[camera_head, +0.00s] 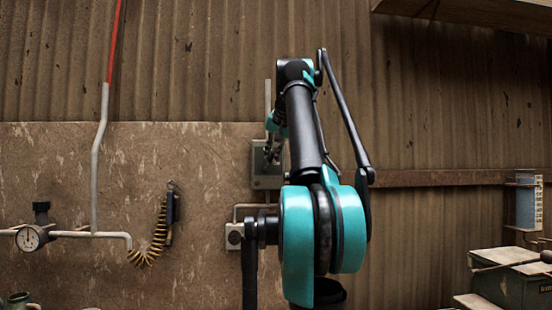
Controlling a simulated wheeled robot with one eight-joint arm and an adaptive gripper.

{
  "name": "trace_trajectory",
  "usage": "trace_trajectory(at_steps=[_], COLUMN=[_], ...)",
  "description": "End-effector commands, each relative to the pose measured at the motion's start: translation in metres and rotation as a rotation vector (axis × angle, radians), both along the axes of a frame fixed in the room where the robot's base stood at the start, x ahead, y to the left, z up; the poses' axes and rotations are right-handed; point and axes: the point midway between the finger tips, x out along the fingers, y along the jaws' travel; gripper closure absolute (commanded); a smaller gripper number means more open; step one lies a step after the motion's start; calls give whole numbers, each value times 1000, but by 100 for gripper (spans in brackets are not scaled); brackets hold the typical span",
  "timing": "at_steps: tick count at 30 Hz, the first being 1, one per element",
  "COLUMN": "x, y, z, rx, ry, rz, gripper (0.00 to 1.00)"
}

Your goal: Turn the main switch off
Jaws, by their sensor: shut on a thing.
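The main switch (260,182) is a grey box on the wall, just left of my arm's upper link. A thin grey conduit runs up from its top. My gripper (270,158) is small and dark in this view, in front of the box. It is shut on the switch handle, as far as the view shows. The handle itself is hidden behind the fingers, so its position cannot be told. My arm covers the area to the right of the box.
A small socket box (234,236) sits below the switch. A coiled yellow hose (157,240) hangs on the left, near a pressure gauge (29,238) on a pipe. A green metal box (512,285) stands at lower right. The wall left of the switch is mostly clear.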

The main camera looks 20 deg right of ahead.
Motion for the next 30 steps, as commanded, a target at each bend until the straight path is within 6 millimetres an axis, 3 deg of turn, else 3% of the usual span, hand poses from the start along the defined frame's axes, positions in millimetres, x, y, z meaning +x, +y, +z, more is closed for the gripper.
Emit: trace_trajectory(at_steps=[15, 30], x=[6, 6], y=[21, 23], z=[3, 2], rx=[-340, -412], ry=[99, 123], rz=[2, -1], gripper=[100, 100])
